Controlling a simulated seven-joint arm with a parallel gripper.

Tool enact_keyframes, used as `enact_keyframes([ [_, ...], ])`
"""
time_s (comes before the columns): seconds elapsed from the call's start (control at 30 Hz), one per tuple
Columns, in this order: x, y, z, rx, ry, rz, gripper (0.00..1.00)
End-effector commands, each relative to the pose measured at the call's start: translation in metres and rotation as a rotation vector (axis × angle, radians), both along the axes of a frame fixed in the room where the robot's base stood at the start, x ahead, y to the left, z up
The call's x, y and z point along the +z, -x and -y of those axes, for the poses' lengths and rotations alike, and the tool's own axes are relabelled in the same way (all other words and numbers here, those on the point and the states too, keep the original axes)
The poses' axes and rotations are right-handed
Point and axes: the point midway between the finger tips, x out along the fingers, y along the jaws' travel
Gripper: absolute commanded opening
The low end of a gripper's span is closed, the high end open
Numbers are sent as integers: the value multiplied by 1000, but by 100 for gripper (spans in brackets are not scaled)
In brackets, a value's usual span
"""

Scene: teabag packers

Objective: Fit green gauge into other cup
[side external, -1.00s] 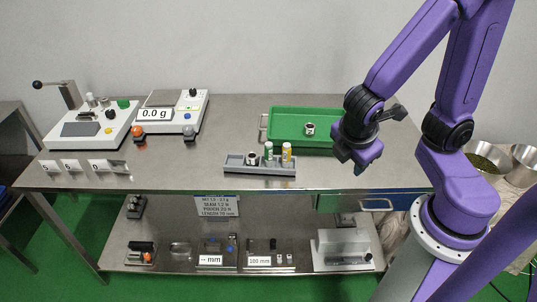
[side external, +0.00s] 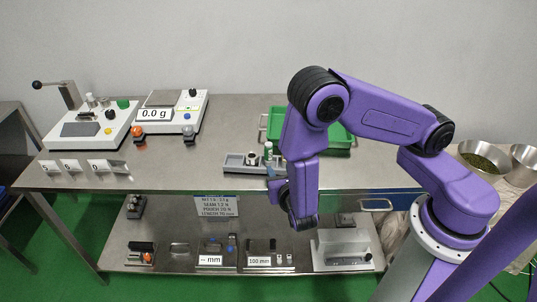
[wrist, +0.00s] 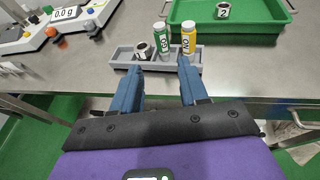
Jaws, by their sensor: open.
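The green gauge (wrist: 162,42), a small cylinder with a green and white label, stands upright in the grey rack (wrist: 122,56); it also shows in the side view (side external: 268,152). The yellow gauge (wrist: 188,38) stands to its right. A small dark-and-white cup (wrist: 143,50) sits in the rack to its left, and another cup (wrist: 223,9) marked 2 sits in the green tray. My gripper (wrist: 160,66) is open and empty, its blue fingers pointing toward the rack from the front. In the side view my arm hides the yellow gauge and the tray's cup.
The green tray (wrist: 262,35) lies behind and right of the rack. A scale (side external: 155,114) reading 0.0 g and another bench device (side external: 80,130) stand to the left. The steel table (side external: 205,168) is clear between them and the rack. Metal bowls (side external: 484,157) stand at right.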

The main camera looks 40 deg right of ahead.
Motion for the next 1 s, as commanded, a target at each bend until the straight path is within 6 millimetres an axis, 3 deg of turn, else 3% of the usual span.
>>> enact_keyframes([
  [0.17,-7,-16,12,-1,5,-1,44],
  [0.63,-32,-83,56,0,1,0,44],
  [1.0,-43,-105,72,1,3,0,44],
])
